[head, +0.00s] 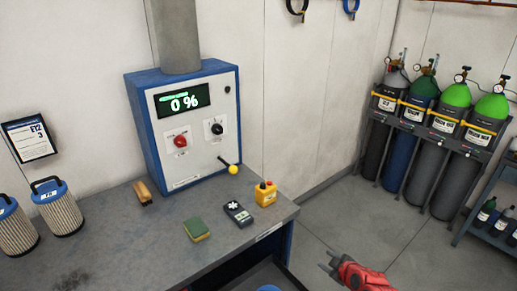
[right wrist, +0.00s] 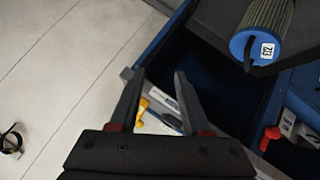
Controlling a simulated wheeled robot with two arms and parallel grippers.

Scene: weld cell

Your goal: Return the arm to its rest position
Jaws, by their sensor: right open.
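My right gripper (head: 330,266) shows at the lower right of the head view, with its red wrist behind it. It is over the floor, to the right of the workbench (head: 135,225) and apart from it. In the right wrist view its two dark fingers (right wrist: 160,78) stand apart with nothing gripped between them. My left gripper is in neither view.
A control cabinet (head: 150,135) reading 0 % stands on the bench. Two filters (head: 62,212), a sponge (head: 197,230), a handheld meter (head: 238,213) and a yellow button box (head: 266,195) are there too. Gas cylinders (head: 438,183) stand at right; the floor (head: 345,215) between is clear.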

